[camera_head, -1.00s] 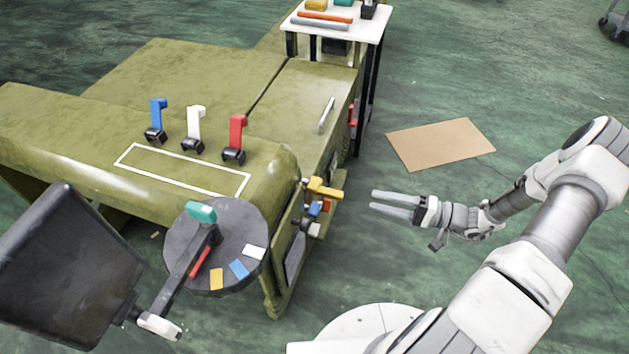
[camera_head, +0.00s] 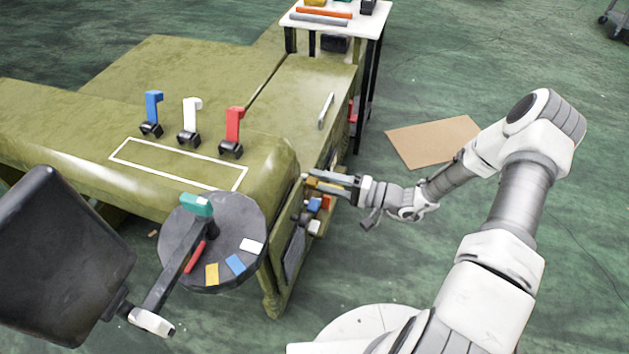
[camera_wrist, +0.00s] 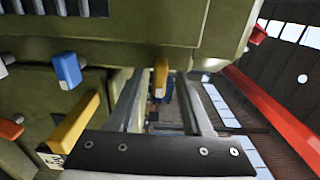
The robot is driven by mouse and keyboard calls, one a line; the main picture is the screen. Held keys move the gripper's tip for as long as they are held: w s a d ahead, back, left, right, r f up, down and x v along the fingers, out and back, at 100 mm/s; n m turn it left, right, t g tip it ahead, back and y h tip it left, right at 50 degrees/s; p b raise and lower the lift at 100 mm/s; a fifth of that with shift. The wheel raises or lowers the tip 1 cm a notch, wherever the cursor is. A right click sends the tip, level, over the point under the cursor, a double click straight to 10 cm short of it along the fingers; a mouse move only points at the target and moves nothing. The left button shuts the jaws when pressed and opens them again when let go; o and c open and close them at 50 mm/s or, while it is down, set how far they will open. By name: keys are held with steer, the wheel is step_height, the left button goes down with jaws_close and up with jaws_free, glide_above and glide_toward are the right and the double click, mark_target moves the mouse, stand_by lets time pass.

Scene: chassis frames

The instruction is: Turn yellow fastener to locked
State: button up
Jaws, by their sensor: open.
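A yellow fastener (camera_head: 326,188) sits on the right side of the green chassis, partly covered by my gripper. The wrist view shows two yellow pieces: a small upright one (camera_wrist: 160,75) between the fingers near their tips, and a larger bar (camera_wrist: 74,124) outside the left finger. I cannot tell whether they belong to one fastener. My gripper (camera_head: 312,178) is open at the chassis side, its fingers pointing left; it also shows in the wrist view (camera_wrist: 162,85). Contact with the yellow piece cannot be told.
Blue (camera_head: 314,205), red (camera_head: 325,202) and white (camera_head: 314,226) fasteners sit close below. Blue (camera_head: 152,105), white (camera_head: 191,115) and red (camera_head: 234,124) levers stand on the chassis top. A round dial (camera_head: 245,220) is at the front. Floor right of the chassis is mostly clear.

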steer(key=shift+x, duration=0.85)
jaws_close()
